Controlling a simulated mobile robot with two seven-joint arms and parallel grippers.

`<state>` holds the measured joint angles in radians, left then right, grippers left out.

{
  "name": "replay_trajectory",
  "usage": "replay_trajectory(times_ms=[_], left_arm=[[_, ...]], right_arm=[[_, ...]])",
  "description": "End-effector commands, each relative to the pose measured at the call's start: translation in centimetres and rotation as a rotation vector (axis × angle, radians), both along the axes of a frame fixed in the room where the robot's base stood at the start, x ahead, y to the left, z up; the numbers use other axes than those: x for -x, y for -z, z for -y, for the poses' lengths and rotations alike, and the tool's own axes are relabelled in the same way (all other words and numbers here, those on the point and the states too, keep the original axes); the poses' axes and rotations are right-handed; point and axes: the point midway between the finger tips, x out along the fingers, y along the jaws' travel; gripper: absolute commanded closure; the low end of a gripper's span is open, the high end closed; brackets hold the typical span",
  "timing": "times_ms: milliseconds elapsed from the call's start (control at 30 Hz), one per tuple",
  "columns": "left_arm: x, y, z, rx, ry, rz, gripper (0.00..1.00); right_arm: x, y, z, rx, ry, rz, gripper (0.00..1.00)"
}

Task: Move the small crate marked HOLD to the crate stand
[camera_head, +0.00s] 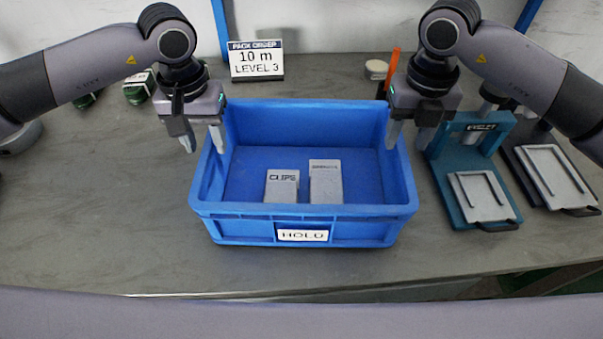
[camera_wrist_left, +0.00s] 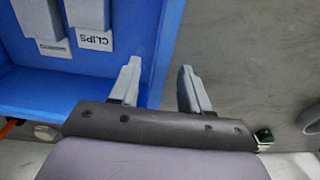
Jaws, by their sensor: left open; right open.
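The blue crate (camera_head: 303,229) with a white HOLD label (camera_head: 302,235) stands upright on the grey table. Inside it are a grey box marked CLIPS (camera_head: 281,187) and a taller grey box (camera_head: 326,182). My left gripper (camera_head: 204,143) is open at the crate's left wall; the left wrist view shows its fingers (camera_wrist_left: 160,88) near that blue wall (camera_wrist_left: 160,55), one finger overlapping it in the picture and the other over the table. My right gripper (camera_head: 407,140) is open at the crate's right wall. Whether the fingers touch the walls I cannot tell. No crate stand is recognisable.
A sign (camera_head: 256,60) reading PACK ORDER, 10 m, LEVEL 3 stands behind the crate. A teal fixture (camera_head: 448,165) and a dark fixture (camera_head: 529,186) stand to the right. An orange upright piece (camera_head: 391,70) is behind the crate. The table at left front is clear.

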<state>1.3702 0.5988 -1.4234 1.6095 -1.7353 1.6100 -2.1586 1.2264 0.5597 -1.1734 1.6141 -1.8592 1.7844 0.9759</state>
Motion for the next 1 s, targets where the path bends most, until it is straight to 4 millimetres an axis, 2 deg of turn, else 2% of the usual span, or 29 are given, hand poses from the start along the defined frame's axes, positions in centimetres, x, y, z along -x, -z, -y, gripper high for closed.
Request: replay_trajectory(times_ms=[167,500,633,1000], left_arm=[[0.0,0.5,0.0,0.0,-0.001,-0.002,0.53],[0.1,5.1,0.0,-0.001,0.0,-0.004,0.53],[0.0,6.4,0.0,0.0,-0.001,-0.002,0.53],[0.0,7.2,0.0,0.0,-0.001,0.0,0.53]], right_arm=[[0.0,0.5,0.0,0.0,0.0,-0.003,0.53],[0.1,5.2,0.0,0.0,0.0,-0.004,0.53],[0.0,6.5,0.0,-0.001,0.0,-0.002,0.53],[0.0,7.2,0.0,-0.001,-0.001,0.0,0.53]])
